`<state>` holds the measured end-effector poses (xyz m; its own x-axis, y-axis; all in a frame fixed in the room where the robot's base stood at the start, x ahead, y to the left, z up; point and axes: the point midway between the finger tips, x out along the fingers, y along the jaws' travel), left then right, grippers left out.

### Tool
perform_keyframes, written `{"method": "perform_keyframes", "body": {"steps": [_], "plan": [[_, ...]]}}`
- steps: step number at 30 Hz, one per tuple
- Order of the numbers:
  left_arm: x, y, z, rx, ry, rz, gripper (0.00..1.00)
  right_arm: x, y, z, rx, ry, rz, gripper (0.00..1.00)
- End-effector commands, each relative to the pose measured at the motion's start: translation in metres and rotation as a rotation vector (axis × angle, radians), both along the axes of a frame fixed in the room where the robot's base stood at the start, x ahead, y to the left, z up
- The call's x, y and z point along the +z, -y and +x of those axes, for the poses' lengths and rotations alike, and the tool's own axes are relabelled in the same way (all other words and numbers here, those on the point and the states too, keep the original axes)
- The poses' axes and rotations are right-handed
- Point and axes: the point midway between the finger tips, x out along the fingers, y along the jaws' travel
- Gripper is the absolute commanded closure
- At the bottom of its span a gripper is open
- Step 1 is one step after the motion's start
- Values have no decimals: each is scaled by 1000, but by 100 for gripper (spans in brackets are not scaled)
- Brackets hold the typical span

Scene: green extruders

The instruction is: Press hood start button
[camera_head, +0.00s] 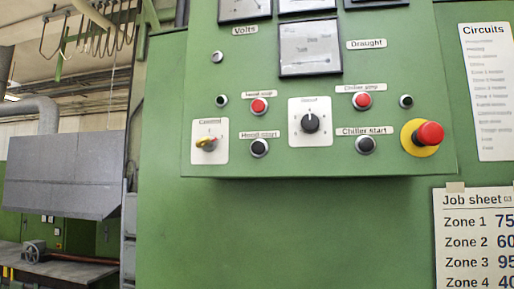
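The Hood start button (259,147) is a round black button in a metal ring on the green control panel (225,80). Its label, "Hood start" (259,134), sits just above it. A red button (259,105) with its own small label, probably "hood stop", is above that. A black rotary knob (310,123) on a white plate is to the right. Neither of my grippers shows in the head view, and nothing covers the button.
A black Chiller start button (365,145) and a red Chiller stop button (363,100) are further right. A large red mushroom button (429,134) on a yellow disc stands out at the right. A job sheet (480,235) hangs below. The space before the panel looks clear.

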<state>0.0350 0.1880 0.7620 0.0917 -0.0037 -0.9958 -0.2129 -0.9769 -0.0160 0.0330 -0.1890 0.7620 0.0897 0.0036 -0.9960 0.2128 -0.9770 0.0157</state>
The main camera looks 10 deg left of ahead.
Motion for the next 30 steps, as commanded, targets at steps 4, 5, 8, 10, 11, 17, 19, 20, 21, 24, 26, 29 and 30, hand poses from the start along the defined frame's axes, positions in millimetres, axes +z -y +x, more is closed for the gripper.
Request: {"method": "perform_keyframes", "body": {"steps": [4, 5, 8, 10, 11, 17, 19, 20, 21, 24, 26, 29, 30], "plan": [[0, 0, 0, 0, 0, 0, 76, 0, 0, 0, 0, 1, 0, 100], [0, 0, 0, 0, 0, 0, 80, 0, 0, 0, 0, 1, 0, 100], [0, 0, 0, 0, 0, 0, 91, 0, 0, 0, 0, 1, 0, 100], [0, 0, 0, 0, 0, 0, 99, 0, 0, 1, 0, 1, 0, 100], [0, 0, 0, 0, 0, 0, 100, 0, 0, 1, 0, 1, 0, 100], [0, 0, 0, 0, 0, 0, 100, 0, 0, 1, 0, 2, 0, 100], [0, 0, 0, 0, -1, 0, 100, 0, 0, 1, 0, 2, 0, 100], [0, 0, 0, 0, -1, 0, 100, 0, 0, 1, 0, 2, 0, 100], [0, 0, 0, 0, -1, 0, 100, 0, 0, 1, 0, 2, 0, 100], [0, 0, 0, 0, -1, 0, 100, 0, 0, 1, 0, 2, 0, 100], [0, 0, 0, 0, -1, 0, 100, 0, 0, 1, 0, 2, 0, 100], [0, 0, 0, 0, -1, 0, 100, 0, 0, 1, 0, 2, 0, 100], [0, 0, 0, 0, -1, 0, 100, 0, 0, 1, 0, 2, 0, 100]]}}
